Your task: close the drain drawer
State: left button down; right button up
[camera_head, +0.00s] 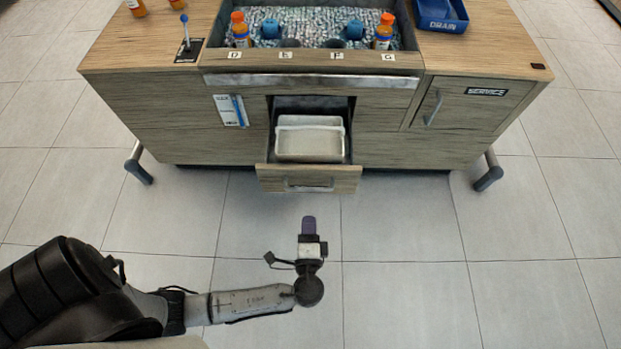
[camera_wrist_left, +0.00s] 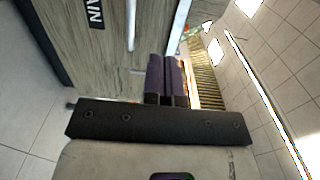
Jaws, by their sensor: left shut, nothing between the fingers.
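The drain drawer (camera_head: 309,178) is pulled out of the middle of the wooden cabinet, with a handle on its front panel. A pale rectangular bin (camera_head: 309,158) sits inside it. My left gripper (camera_head: 308,222) is in front of the drawer, a short way from its front panel. In the left wrist view, the two dark purple fingers (camera_wrist_left: 166,78) are together with nothing between them. My right gripper is in neither view.
The cabinet (camera_head: 215,147) has metal feet sticking out at both sides. A service door (camera_head: 470,105) is shut at the right. A blue drain tray (camera_head: 440,14) and orange-capped bottles stand on top. The tiled floor (camera_head: 420,240) in front is clear.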

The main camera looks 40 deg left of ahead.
aim_at(311, 170)
pick_arm(q)
jog(key=b+x, duration=0.5)
jog(key=x, duration=0.7)
jog(key=shift+w, duration=0.3)
jog(key=shift+x, duration=0.75)
jog(key=shift+r, duration=0.1)
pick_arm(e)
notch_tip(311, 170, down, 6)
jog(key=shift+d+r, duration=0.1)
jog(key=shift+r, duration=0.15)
